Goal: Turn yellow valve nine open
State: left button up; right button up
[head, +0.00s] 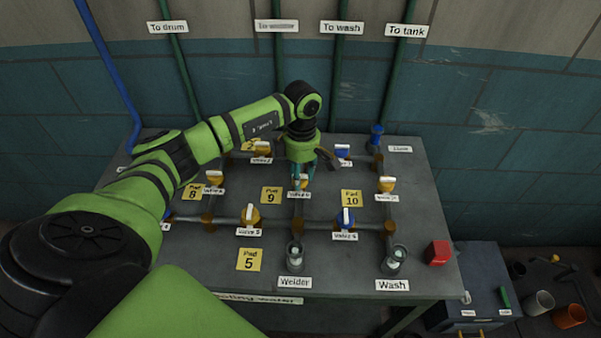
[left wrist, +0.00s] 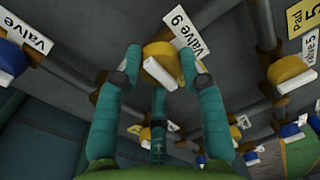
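Yellow valve nine (left wrist: 157,62) is a round yellow knob with a white handle bar, beside a white "Valve 9" label (left wrist: 187,38). In the head view valve nine (head: 304,183) is partly hidden by my left gripper (head: 301,178), which points down over it. In the left wrist view the teal fingers of my left gripper (left wrist: 161,60) stand apart on both sides of the knob, with another finger behind. They look open, with small gaps to the knob; whether any finger touches it is unclear. The white bar lies slanted between the fingers. My right gripper is not in view.
A yellow valve (head: 250,215) and a blue valve (head: 345,219) sit on the nearer pipe, with further valves around. Yellow pads (head: 271,195) lie on the grey table (head: 190,262). Two cups and a red block (head: 438,252) stand near the front and right edges.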

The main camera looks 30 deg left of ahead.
pick_arm(q)
jog(key=shift+d, duration=0.1)
jog(key=n+b, duration=0.1)
jog(key=n, duration=0.2)
jog(key=shift+f+b, duration=0.1)
jog(key=shift+b, duration=0.3)
jog(key=n+b, duration=0.1)
jog(key=n, duration=0.4)
jog(key=shift+h, duration=0.3)
jog(key=n+b, duration=0.1)
jog(key=n, duration=0.4)
jog(key=shift+t, duration=0.4)
jog(key=shift+n+b, duration=0.45)
jog(key=shift+n, duration=2.05)
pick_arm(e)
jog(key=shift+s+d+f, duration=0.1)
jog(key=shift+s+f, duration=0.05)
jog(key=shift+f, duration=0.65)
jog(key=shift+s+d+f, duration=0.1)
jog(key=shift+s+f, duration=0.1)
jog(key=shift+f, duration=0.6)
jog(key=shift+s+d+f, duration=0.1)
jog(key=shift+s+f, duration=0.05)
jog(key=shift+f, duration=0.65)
pick_arm(q)
jog(key=shift+r, duration=0.2)
jog(key=o, duration=1.1)
jog(key=shift+f, duration=0.1)
